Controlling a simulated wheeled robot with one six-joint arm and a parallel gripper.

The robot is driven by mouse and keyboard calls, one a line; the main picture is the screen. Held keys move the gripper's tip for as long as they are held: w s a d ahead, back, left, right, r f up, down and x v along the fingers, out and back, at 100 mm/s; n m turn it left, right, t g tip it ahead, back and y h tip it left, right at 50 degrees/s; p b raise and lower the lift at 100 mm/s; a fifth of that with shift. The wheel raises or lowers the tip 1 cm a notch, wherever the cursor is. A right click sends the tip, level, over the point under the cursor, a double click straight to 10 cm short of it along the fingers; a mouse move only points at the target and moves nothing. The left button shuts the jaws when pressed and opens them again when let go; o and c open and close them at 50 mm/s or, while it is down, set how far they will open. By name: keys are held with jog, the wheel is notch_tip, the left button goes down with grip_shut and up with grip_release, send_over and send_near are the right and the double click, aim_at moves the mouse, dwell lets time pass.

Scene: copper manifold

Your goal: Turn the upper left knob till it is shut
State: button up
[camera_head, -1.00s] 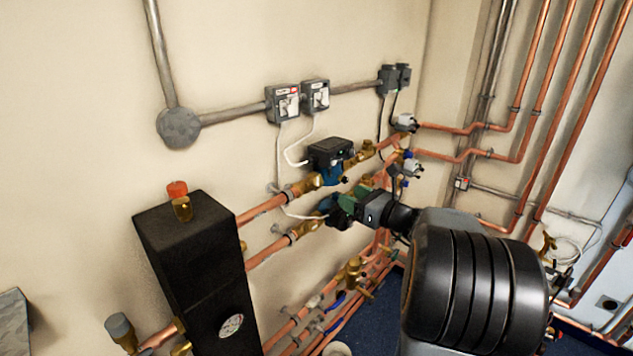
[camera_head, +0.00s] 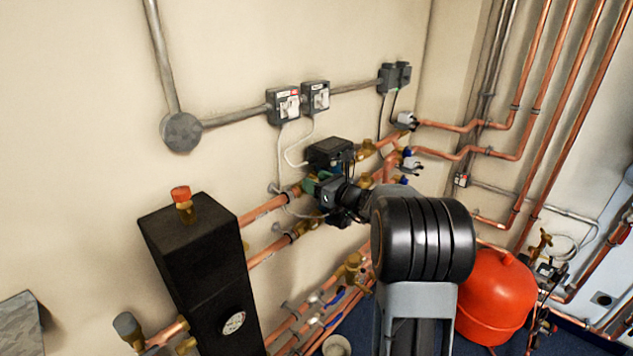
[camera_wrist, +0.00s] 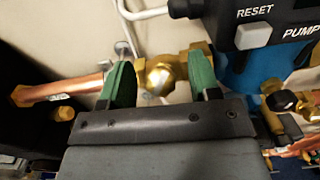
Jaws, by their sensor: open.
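The upper left knob (camera_wrist: 160,76) is a rounded brass piece on the upper copper pipe, just left of the blue pump (camera_wrist: 238,72). In the wrist view my gripper (camera_wrist: 162,82) is open, with one green finger on each side of the knob. The fingers reach past it, and I cannot tell whether either touches it. In the head view my gripper (camera_head: 314,187) is at the upper pipe, left of the dark pump box (camera_head: 329,151), and mostly hides the knob.
A black tank (camera_head: 195,270) with a gauge stands left of my gripper. A lower copper pipe (camera_head: 268,251) runs below. A red vessel (camera_head: 497,298) stands at right.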

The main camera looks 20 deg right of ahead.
jog(key=shift+c, duration=0.5)
jog(key=c, duration=0.8)
jog(key=shift+f+n+y+b, duration=0.1)
jog(key=shift+n+y+b, duration=0.2)
jog(key=shift+n+b, duration=0.15)
jog(key=shift+n, duration=0.35)
jog(key=n+g+y+b, duration=0.1)
jog(key=n+y+b, duration=0.1)
jog(key=n, duration=0.1)
jog(key=shift+g, duration=0.3)
jog(key=shift+a+n+g+y+b, duration=0.1)
jog(key=shift+n+g+y+b, duration=0.55)
jog(key=shift+n, duration=0.75)
jog(key=shift+n+g+y+b, duration=0.4)
jog(key=shift+n+g, duration=0.35)
jog(key=shift+n, duration=0.65)
